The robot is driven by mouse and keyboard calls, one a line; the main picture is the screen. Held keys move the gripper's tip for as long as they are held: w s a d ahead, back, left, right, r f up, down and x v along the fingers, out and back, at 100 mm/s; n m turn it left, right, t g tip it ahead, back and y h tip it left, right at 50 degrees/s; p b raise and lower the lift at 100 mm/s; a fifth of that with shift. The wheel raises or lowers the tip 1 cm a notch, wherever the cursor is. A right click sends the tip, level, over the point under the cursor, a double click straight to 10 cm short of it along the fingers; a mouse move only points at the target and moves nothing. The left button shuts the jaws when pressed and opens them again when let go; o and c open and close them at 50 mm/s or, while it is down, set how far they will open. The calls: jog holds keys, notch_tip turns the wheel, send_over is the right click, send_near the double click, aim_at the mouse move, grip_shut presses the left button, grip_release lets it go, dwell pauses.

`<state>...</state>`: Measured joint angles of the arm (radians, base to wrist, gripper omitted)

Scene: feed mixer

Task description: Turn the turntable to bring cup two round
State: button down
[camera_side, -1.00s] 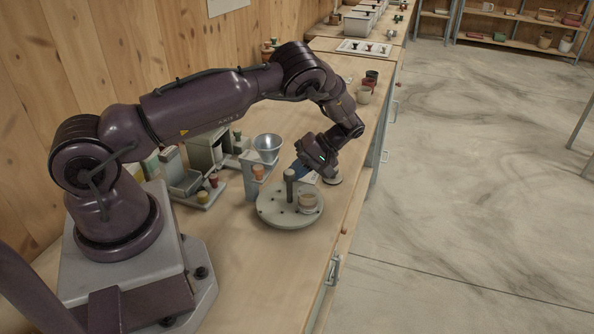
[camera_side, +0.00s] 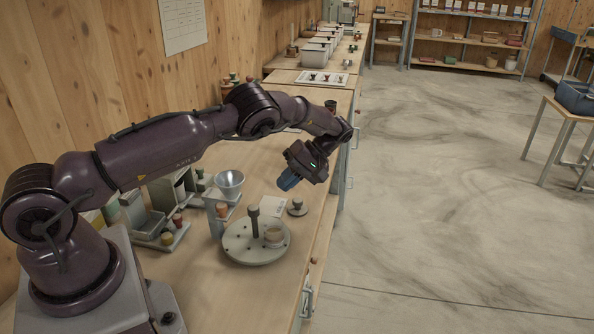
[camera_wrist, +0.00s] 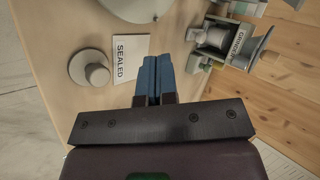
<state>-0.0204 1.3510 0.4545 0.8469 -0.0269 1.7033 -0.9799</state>
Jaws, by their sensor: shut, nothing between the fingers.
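The turntable (camera_side: 240,248) is a round grey-green disc on the bench with an upright dark post (camera_side: 254,222) on it. One pale cup (camera_side: 274,236) stands on its right side; I cannot read a number on it. My gripper (camera_side: 287,181) is above and beyond the turntable, apart from the post and cup. Its blue fingers are shut and empty, pointing down. In the wrist view the shut fingertips (camera_wrist: 153,62) are over bare bench beside a card, and only the turntable's edge (camera_wrist: 135,10) shows at the top.
A SEALED card (camera_wrist: 131,58) and a round grey knobbed piece (camera_wrist: 90,68) lie near the fingers. A metal funnel (camera_side: 230,182) on a stand and a grinder (camera_wrist: 214,38) are on the wall side. The bench's front edge is close on the right.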

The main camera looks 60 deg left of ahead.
jog(key=shift+v, duration=1.95)
jog(key=c, duration=1.5)
grip_release()
jog(key=shift+w+d+r, duration=0.2)
jog(key=o, duration=0.6)
jog(key=w+d+r+t, duration=0.1)
jog(key=d+r, duration=0.2)
jog(key=r, duration=0.5)
jog(key=shift+m, duration=0.4)
notch_tip(320, 180, up, 4)
jog(key=s+d+m+t, duration=0.2)
jog(key=m, duration=0.2)
jog(key=m+t, duration=0.3)
jog(key=m, duration=1.7)
send_over(254, 207)
jog(key=w+d, duration=0.3)
jog(key=d, duration=0.1)
notch_tip(254, 207, down, 3)
jog(key=shift+y, duration=0.3)
jog(key=x, duration=1.2)
jog(key=shift+w+a+f, duration=0.1)
jog(key=shift+a+f, duration=0.05)
jog(key=shift+a, duration=0.1)
jog(key=shift+c, duration=0.5)
